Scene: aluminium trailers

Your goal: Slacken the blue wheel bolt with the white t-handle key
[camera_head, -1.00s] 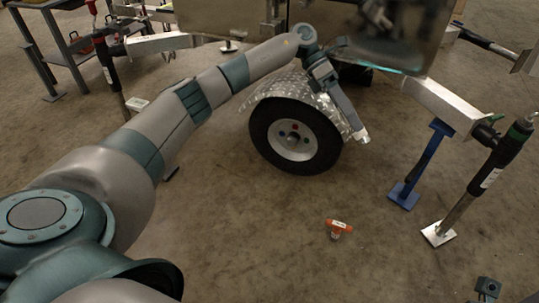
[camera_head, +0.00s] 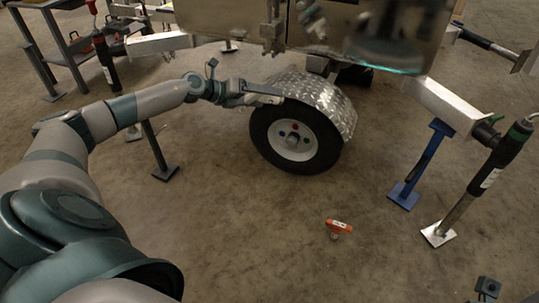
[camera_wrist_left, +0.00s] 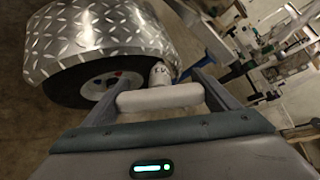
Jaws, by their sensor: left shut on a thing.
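The wheel (camera_head: 262,150) stands under a tread-plate mudguard (camera_head: 330,92), with a pale hub and several coloured bolts. The blue bolt (camera_head: 283,134) looks to be at the hub's upper left, very small, beside a red one. In the left wrist view the wheel (camera_wrist_left: 62,92) is partly under the mudguard, and I cannot tell its bolts apart surely. My right gripper is not in view.
An orange-handled key (camera_head: 339,226) lies on the floor, right of and nearer than the wheel. A blue stand (camera_head: 420,165) and a black-and-green jack leg (camera_head: 498,160) stand at the right. A dark stand (camera_head: 157,150) is behind my left arm.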

